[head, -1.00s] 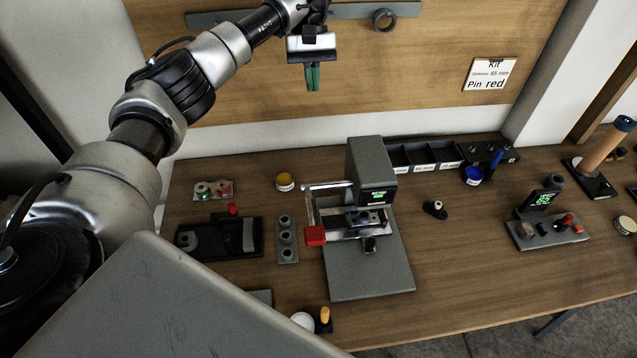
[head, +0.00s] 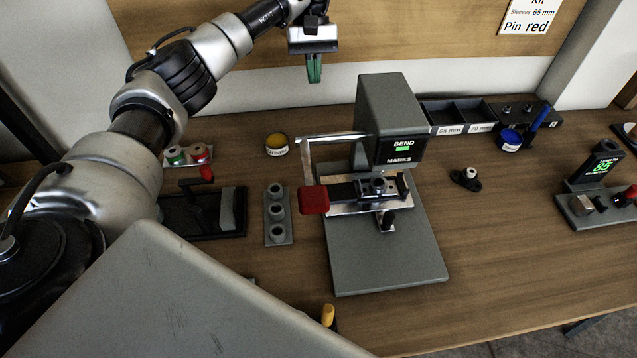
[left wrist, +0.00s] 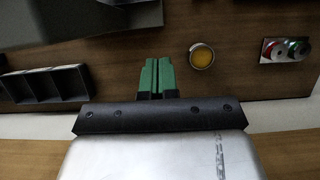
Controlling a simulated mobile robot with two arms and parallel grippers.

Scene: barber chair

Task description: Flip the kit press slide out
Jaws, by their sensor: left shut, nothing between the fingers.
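The kit press (head: 392,105) stands in the middle of the bench on a grey base plate (head: 405,260). Its display reads "BEND MARKS" with a green patch. A metal slide (head: 350,208) with a dark fixture on it lies under the press head. A lever bar with a red handle (head: 314,200) is at the press's left side. My left gripper (head: 314,72) is raised behind and left of the press, shut and empty, fingers down. Its green fingertips (left wrist: 156,75) show side by side in the left wrist view. My right gripper is not in view.
A yellow-topped pot (head: 277,144), a grey holder with round sockets (head: 278,215) and a black fixture (head: 205,212) stand left of the press. Labelled bins (head: 458,116) are behind right. A gauge reading 85 (head: 600,168) stands at right. Bench between press and gauge is mostly clear.

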